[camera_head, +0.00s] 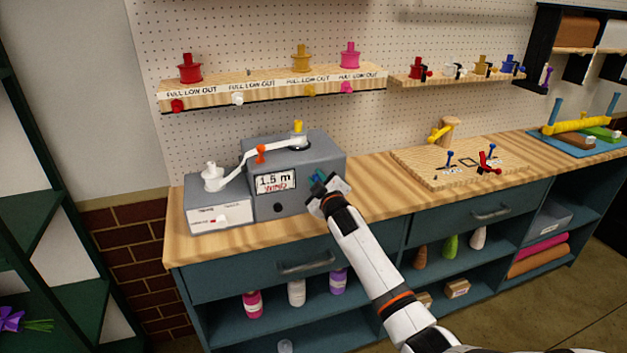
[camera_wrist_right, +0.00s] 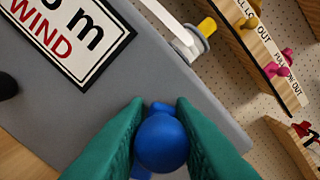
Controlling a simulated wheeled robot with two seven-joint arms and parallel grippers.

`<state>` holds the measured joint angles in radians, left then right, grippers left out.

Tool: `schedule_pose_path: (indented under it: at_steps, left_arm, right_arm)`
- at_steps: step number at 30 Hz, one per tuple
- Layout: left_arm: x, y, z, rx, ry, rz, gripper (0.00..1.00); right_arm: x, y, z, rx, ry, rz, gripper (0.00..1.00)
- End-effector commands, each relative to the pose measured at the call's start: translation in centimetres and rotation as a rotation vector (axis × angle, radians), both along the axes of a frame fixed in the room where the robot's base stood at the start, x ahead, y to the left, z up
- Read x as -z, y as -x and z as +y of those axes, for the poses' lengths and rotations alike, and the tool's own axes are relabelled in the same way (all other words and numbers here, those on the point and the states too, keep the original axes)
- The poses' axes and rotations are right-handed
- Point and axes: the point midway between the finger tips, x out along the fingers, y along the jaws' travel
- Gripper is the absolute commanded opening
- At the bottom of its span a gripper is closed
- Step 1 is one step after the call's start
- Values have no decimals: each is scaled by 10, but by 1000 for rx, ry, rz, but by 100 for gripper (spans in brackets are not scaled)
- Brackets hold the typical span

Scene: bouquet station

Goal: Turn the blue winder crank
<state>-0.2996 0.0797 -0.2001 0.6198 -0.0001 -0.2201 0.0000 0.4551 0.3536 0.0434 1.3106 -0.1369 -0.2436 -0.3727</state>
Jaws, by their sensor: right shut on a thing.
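The grey winder box (camera_head: 322,150) stands on the wooden workbench, with a display (camera_head: 276,182) reading "1.5 m" and "WIND". My right gripper (camera_head: 321,184) is at the box's right front. In the right wrist view its green fingers (camera_wrist_right: 160,145) are shut on the round blue crank knob (camera_wrist_right: 162,142). The rest of the crank is mostly hidden behind the knob and fingers. My left gripper is not in view.
A shelf with colored spools (camera_head: 190,69) hangs on the pegboard behind the winder. A wooden board (camera_head: 430,170) with small blue and red levers lies to the right. Bare bench top (camera_head: 375,182) lies between the winder and that board.

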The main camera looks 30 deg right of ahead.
Motion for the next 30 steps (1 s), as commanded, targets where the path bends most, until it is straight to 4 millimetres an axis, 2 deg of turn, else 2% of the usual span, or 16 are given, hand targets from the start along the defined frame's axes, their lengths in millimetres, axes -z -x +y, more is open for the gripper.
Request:
schedule_pose_path:
  at_steps: [1, 10, 21, 30]
  left_arm:
    - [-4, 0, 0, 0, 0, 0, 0]
    - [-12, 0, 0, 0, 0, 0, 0]
    - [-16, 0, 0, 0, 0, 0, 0]
    - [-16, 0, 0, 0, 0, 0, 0]
  right_arm:
    - [-7, 1, -5, 5, -40, -18, 0]
    - [-9, 4, -17, 4, -317, -83, 0]
    - [-6, 7, -31, 3, -639, -157, 0]
    - [-2, 9, -39, 4, -816, -198, 0]
